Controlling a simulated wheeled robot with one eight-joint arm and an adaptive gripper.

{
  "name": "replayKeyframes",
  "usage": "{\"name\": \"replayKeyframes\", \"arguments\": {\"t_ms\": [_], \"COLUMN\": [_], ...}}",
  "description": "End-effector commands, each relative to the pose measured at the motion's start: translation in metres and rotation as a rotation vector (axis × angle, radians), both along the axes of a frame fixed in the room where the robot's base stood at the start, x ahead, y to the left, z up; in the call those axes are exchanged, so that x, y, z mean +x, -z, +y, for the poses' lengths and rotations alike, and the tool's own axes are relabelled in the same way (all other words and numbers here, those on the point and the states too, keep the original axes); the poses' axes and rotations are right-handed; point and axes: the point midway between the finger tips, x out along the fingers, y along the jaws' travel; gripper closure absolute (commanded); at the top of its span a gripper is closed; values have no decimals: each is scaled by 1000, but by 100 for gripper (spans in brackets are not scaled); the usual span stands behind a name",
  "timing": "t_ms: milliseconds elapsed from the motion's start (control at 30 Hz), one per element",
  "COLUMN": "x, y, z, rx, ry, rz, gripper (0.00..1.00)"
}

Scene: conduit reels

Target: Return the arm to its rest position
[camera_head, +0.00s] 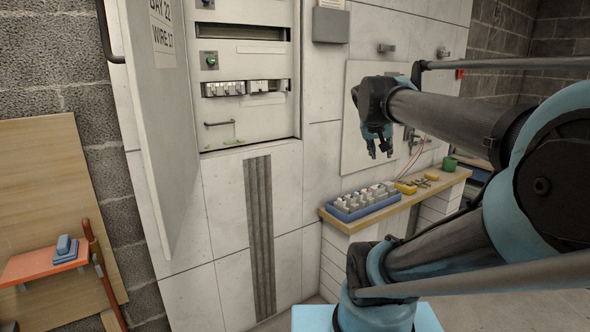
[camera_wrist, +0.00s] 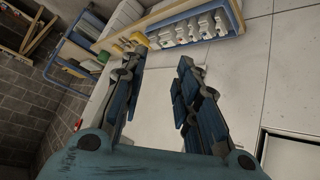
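My gripper (camera_head: 379,146) hangs from the end of my raised arm in the head view, in front of the pale wall panel and above the wooden workbench. In the wrist view my gripper's (camera_wrist: 160,80) two dark blue fingers stand apart with bare wall showing between them. It is open and holds nothing. My arm reaches in from the right side of the head view, bent at a large blue joint.
A blue tray (camera_head: 333,209) of several grey-white parts and a green cup (camera_head: 450,164) stand on the workbench. At left, an electrical cabinet's door (camera_head: 160,110) stands open. A red shelf (camera_head: 45,266) juts out at lower left.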

Motion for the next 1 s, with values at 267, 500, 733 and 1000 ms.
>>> {"name": "replayKeyframes", "arguments": {"t_ms": [267,500,733,1000], "x": [-93,-156,-173,-172], "y": [140,214,231,231], "z": [35,69,78,78], "rx": [128,233,263,262], "ry": [-114,-246,-290,-290], "rz": [305,481,524,524], "gripper": [71,71,71,71]}}
